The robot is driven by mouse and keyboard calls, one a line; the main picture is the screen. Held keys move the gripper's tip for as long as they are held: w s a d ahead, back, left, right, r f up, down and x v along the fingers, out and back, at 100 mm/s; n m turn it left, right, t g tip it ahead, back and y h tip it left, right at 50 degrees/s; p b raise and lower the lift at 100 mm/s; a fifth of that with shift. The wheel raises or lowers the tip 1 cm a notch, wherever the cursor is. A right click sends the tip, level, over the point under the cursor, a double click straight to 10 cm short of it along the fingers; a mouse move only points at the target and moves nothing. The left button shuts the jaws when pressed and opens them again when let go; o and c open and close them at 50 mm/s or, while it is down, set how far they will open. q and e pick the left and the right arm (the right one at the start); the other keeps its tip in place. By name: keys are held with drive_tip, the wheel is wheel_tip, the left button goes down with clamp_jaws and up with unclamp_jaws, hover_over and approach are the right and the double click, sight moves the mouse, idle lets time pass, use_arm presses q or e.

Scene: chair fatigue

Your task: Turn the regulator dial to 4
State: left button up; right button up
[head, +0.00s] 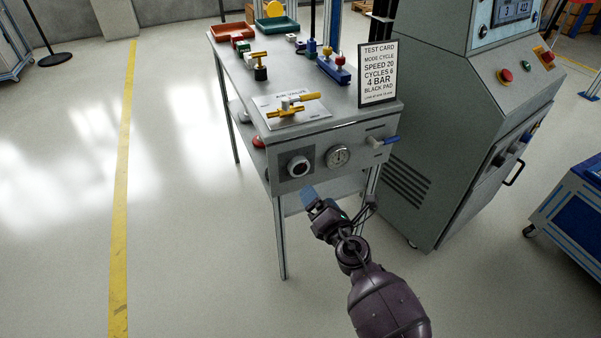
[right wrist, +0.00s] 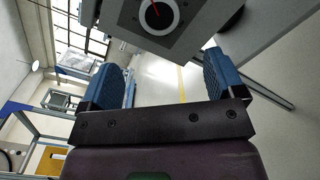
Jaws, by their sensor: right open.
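The regulator dial (head: 299,166) is a dark round knob in a white ring on the front panel of the grey bench. In the right wrist view the dial (right wrist: 158,14) shows at the top edge, partly cut off, with a red pointer line on its dark face. Its scale numbers are too small to read. My right gripper (head: 308,192) is just below and in front of the dial, apart from it. In the right wrist view its two blue fingers (right wrist: 162,72) are spread wide with nothing between them. My left gripper is in neither view.
A round gauge (head: 338,156) and a blue-handled valve (head: 382,142) sit right of the dial. A test card (head: 378,73) reading "4 BAR" stands on the bench top (head: 245,75). A large grey machine (head: 440,130) stands close right.

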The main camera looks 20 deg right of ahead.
sight(300, 170)
drive_tip(key=w+b, duration=0.1)
drive_tip(key=w, duration=0.8)
drive_tip(key=shift+w+a+f, duration=0.1)
drive_tip(key=shift+w+a, duration=0.05)
drive_tip(key=shift+w, duration=0.05)
use_arm(q)
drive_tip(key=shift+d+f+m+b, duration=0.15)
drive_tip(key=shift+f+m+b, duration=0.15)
drive_tip(key=shift+b, duration=0.05)
use_arm(e)
drive_tip(key=shift+w, duration=0.7)
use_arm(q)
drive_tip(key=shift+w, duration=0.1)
use_arm(e)
drive_tip(key=shift+c, duration=0.5)
drive_tip(key=c, duration=0.8)
drive_tip(key=shift+r+m, duration=0.25)
drive_tip(key=shift+m, duration=0.35)
drive_tip(key=shift+f, duration=0.1)
